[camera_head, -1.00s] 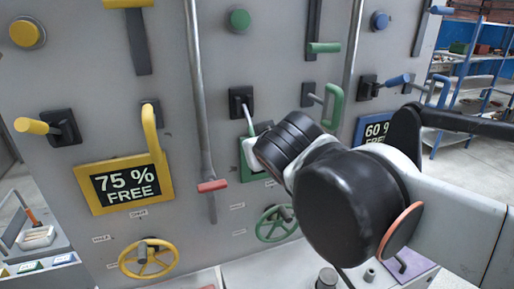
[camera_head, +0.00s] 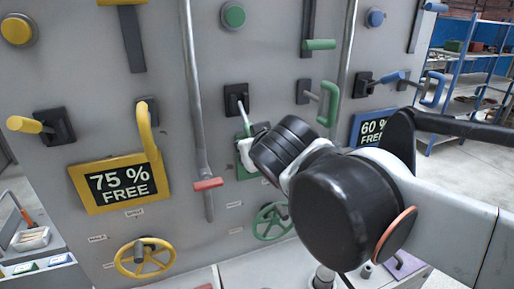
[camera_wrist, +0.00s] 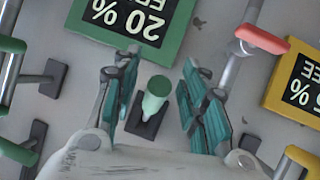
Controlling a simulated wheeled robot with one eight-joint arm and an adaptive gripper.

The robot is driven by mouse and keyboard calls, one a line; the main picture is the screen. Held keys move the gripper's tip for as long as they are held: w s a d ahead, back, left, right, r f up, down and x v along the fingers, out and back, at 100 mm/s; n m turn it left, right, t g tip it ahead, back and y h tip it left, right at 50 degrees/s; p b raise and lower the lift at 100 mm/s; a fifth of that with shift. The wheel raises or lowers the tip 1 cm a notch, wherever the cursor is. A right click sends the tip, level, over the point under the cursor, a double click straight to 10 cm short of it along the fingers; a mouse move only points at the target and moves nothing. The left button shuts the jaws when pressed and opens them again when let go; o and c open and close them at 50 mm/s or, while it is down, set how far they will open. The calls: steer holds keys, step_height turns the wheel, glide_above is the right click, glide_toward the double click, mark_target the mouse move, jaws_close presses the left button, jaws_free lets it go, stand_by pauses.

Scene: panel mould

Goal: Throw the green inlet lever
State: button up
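The green lever (camera_head: 246,117) sticks out from a black mount (camera_head: 236,97) on the grey panel, above the largely hidden green-framed display. In the wrist view its round green grip (camera_wrist: 157,87) points toward the camera, with the black mount behind it. My gripper (camera_wrist: 160,97) is open, with one teal-padded finger on each side of the grip. Gaps show on both sides, so the fingers do not appear to touch it. In the head view my wrist hides much of my gripper (camera_head: 246,152) and whatever lies behind it.
A green handwheel (camera_head: 272,221) sits below, and a green loop handle (camera_head: 329,103) stands to the right. A vertical pipe with a red handle (camera_head: 208,184) runs to the left. Yellow (camera_head: 25,125) and blue (camera_head: 390,77) levers flank this section. The wrist view shows the green-framed display (camera_wrist: 172,48) upside down.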

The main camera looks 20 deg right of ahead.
steer(key=v, duration=1.2)
steer(key=shift+f, duration=0.1)
stand_by(0.4)
